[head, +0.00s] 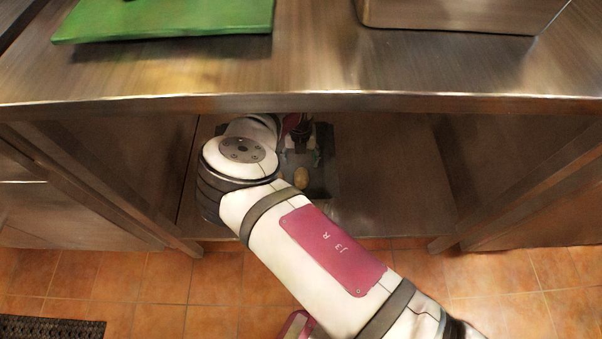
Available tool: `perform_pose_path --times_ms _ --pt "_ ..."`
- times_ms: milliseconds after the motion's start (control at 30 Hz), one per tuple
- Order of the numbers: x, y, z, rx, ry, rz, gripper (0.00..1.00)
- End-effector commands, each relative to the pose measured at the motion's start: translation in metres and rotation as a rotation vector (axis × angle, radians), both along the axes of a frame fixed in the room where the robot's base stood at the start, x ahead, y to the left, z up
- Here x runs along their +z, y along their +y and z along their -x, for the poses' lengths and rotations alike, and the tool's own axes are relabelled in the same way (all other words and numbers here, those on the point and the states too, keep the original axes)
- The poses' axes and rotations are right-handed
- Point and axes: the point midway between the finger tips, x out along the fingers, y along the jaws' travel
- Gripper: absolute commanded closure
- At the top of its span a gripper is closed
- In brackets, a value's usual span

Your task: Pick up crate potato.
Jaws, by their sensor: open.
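A small tan potato (301,178) lies in a dark crate (322,172) on the lower shelf under the steel counter. My arm reaches in under the counter edge and hides the crate's left part. My gripper (299,150) is at the crate, just beyond the potato in the picture. It is small and dark here, and its fingertips are hard to make out. It is open, and I see nothing held in it. I cannot tell how far it is above the potato.
The steel counter (320,75) overhangs the shelf closely. A green board (170,22) and a steel container (460,14) stand on top. Side walls and legs bound the opening. The lower shelf (395,190) is bare to the crate's right. A dark mat (50,328) lies on the tiled floor.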

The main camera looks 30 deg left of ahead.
Motion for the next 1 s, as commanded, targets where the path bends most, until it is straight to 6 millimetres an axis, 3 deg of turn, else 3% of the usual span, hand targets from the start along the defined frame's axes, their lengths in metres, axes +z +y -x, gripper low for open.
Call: perform_pose_path --times_ms 100,300,667,1000 --pt "-0.027 -0.001 0.0 0.0 0.001 0.003 0.33" --pt "-0.062 -0.001 -0.001 0.0 0.0 0.001 0.33" --pt "-0.082 0.0 -0.002 -0.002 0.0 -0.001 0.33" --pt "-0.125 0.0 -0.006 -0.001 0.0 0.0 0.33"
